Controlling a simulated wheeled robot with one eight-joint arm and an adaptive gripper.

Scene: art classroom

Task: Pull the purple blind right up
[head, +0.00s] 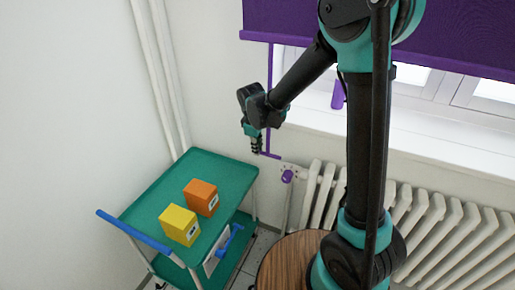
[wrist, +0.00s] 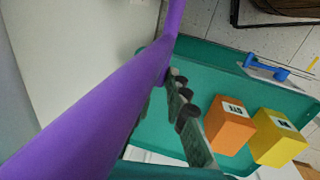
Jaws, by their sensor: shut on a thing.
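The purple blind (head: 285,17) hangs across the window at the top of the head view, its lower edge above the sill. A thin purple pull rod (head: 270,62) hangs from its left end to a short crosspiece low down. My gripper (head: 258,150) is at the lower part of this rod, left of the window. In the wrist view the rod (wrist: 100,105) runs large from lower left to top right, and my gripper (wrist: 172,88) is shut on it. The rod hides part of the fingers there.
A green trolley (head: 150,205) with a blue handle stands below, carrying an orange box (head: 201,197) and a yellow box (head: 179,225). A white radiator (head: 425,222) is under the sill. A round wooden top (head: 282,262) is in front. A white wall is close on the left.

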